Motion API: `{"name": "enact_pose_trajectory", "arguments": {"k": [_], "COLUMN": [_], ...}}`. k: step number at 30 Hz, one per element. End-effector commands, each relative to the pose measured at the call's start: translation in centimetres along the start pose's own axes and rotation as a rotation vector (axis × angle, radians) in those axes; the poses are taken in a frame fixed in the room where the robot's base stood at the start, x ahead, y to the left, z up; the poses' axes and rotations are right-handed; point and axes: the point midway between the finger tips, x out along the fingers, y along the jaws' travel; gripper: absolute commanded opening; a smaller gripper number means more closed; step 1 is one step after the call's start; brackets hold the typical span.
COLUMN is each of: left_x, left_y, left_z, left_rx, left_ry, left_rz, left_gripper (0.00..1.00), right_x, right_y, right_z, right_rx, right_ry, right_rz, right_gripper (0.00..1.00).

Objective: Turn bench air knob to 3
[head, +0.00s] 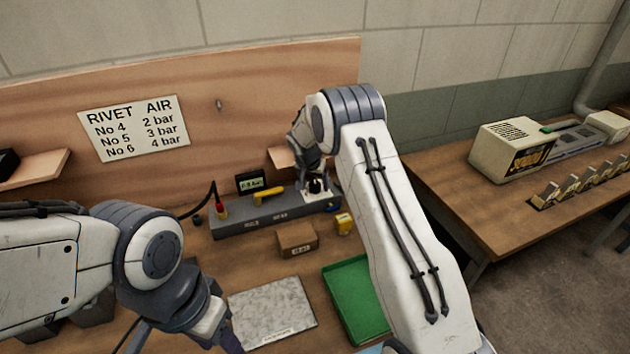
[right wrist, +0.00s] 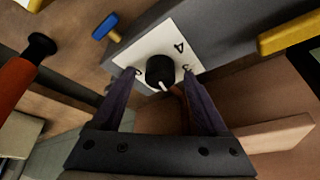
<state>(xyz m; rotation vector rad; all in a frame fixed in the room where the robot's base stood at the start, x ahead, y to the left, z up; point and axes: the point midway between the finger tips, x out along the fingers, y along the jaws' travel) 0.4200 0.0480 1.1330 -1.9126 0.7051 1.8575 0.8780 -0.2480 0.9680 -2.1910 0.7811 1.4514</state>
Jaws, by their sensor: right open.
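The black air knob (right wrist: 160,71) sits on a white dial plate (right wrist: 150,48) on the grey bench air unit (head: 250,222). In the right wrist view its white pointer mark aims down toward my gripper's palm. A 4 shows on the plate; other digits are partly covered by the fingertips. My right gripper (right wrist: 161,76) is open, one finger on each side of the knob; I cannot tell whether they touch it. In the head view the right gripper (head: 316,184) is at the unit's right end. My left gripper (head: 227,338) is low, near a grey plate, its jaws unclear.
A small display (head: 250,182) stands behind the unit, its reading too small to trust. A yellow lever (head: 268,193) lies left of the knob. A rivet air chart (head: 135,128) hangs on the board. A cardboard box (head: 297,239) and green tray (head: 355,297) are in front.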

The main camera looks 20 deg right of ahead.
Motion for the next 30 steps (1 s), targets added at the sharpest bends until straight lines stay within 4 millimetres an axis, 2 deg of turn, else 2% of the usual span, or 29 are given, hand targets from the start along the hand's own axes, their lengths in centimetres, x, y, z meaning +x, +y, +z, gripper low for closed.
{"name": "enact_pose_trajectory", "arguments": {"k": [8,9,11,12,14,15,23,30], "left_x": [-0.04,-0.04,-0.04,-0.04,-0.04,-0.04,-0.06,-0.34], "left_y": [0.00,0.00,0.00,0.00,0.00,0.00,0.00,0.03], "left_z": [-0.01,-0.01,-0.01,-0.01,-0.01,-0.01,0.00,-0.02], "left_rx": [0.000,0.000,0.000,0.000,0.000,0.000,0.000,0.000], "left_ry": [0.000,0.000,0.000,0.000,0.000,0.000,0.000,0.000], "left_rz": [0.000,0.000,0.000,0.000,0.000,0.000,0.000,0.000], "left_gripper": [0.50,0.50,0.50,0.50,0.50,0.50,0.50,0.50], "right_x": [0.27,0.26,0.25,0.25,0.24,0.23,0.19,0.08], "right_y": [0.02,0.02,0.01,0.01,0.01,0.01,0.02,0.13], "right_z": [0.03,0.03,0.02,0.03,0.03,0.03,-0.02,-0.08], "right_rx": [0.000,0.000,0.000,0.000,0.000,0.000,-0.022,-0.131], "right_ry": [0.000,0.000,0.000,0.000,0.000,0.000,0.000,-0.003], "right_rz": [0.000,0.000,0.000,0.000,0.000,0.000,-0.011,-0.056], "right_gripper": [0.77,0.69,0.46,0.31,0.08,0.00,0.00,0.00]}}
